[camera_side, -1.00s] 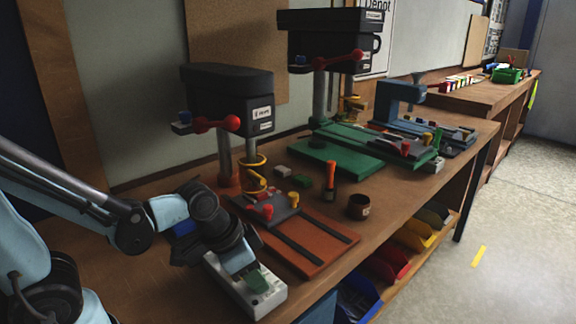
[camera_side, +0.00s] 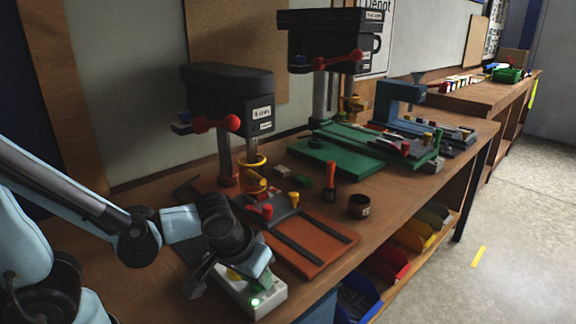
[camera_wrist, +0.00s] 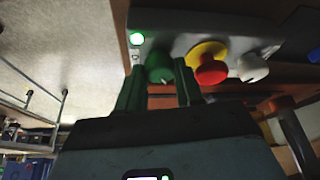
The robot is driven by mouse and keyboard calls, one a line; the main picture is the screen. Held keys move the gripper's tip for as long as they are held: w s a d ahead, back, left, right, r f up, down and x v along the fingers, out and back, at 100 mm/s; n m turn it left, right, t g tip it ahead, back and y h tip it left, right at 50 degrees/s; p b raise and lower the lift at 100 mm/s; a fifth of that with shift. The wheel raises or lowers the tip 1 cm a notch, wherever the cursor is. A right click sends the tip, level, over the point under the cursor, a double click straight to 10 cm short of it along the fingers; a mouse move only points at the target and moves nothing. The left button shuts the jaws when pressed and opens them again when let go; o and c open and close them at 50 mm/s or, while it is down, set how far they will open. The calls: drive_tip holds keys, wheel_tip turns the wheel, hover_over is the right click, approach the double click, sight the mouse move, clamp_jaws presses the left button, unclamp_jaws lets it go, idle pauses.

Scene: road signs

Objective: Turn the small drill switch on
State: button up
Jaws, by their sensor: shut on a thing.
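A pale grey switch box (camera_side: 235,291) lies on the bench's near edge, in front of the small drill (camera_side: 228,100). In the wrist view the box (camera_wrist: 185,42) carries a green knob (camera_wrist: 159,66), a red button on a yellow ring (camera_wrist: 210,66) and a white knob (camera_wrist: 252,67). A green lamp (camera_wrist: 137,39) is lit on it; the lamp also glows in the side view (camera_side: 256,301). My gripper (camera_wrist: 160,82) has its dark green fingers on either side of the green knob, shut on it. In the side view my gripper (camera_side: 262,280) partly covers the box.
An orange base plate (camera_side: 325,240) with a red-handled vise lies just behind the box. A larger drill (camera_side: 330,45) with a green base stands farther back. A brown cup (camera_side: 358,206) and an orange-handled tool (camera_side: 330,185) stand on the bench. Colored bins sit below.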

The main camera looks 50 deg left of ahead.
idle(0.3)
drive_tip(key=o, duration=1)
drive_tip(key=shift+v, duration=6.05)
drive_tip(key=w+a+m+t, duration=0.1)
drive_tip(key=a, duration=0.1)
drive_tip(key=w+a+f+m+t, duration=0.1)
drive_tip(key=w+a, duration=0.1)
drive_tip(key=w+a+f+m+h, duration=0.1)
drive_tip(key=a, duration=0.1)
drive_tip(key=shift+w+f+t, duration=0.25)
drive_tip(key=shift+w+t, duration=0.1)
drive_tip(key=shift+t, duration=0.05)
